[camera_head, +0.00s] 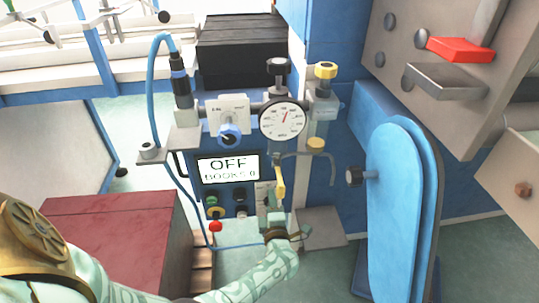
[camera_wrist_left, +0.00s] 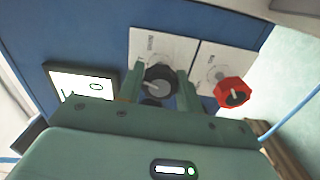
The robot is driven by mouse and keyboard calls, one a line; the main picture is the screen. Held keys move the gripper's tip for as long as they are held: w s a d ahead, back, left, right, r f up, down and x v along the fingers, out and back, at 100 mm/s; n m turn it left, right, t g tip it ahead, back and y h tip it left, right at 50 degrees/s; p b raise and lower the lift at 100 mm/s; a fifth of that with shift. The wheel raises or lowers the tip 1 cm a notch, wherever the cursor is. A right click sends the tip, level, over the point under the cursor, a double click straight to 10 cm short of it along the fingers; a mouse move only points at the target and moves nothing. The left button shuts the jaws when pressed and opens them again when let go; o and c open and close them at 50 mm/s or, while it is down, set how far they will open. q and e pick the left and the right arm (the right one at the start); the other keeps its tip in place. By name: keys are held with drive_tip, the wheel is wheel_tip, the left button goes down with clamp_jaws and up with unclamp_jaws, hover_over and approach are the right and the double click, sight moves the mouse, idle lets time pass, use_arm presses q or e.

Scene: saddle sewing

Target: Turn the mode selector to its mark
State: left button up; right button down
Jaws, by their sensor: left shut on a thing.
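The mode selector appears to be the round dark knob (camera_wrist_left: 160,80) with a pale pointer line, on a white labelled plate (camera_wrist_left: 148,44) in the left wrist view. My left gripper (camera_wrist_left: 159,86) has one finger on each side of this knob and is shut on it. The fingers hide parts of its rim, and I cannot read whether the pointer meets a mark. In the head view my left gripper (camera_head: 272,204) is at the lower right of the blue panel and hides the knob. My right gripper is in neither view.
A display (camera_head: 228,168) reads "OFF". A red knob (camera_wrist_left: 233,92) sits beside the selector on another white plate. A blue cable (camera_head: 184,188) runs down past the panel. A dial gauge (camera_head: 282,120) is above. A blue padded shape (camera_head: 394,205) stands to the right.

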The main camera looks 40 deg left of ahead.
use_arm(q)
drive_tip(key=m, duration=0.3)
drive_tip(key=shift+d+m+p, duration=0.15)
drive_tip(key=shift+m+p, duration=0.15)
drive_tip(key=shift+p, duration=0.1)
drive_tip(key=m, duration=0.4)
drive_tip(key=shift+f+p, duration=0.15)
drive_tip(key=shift+p, duration=0.15)
drive_tip(key=shift+m, duration=0.3)
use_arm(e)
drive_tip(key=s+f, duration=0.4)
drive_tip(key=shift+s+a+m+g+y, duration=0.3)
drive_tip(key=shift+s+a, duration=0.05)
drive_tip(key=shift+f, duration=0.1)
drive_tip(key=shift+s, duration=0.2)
use_arm(q)
drive_tip(key=o, duration=1)
drive_tip(key=shift+s, duration=0.1)
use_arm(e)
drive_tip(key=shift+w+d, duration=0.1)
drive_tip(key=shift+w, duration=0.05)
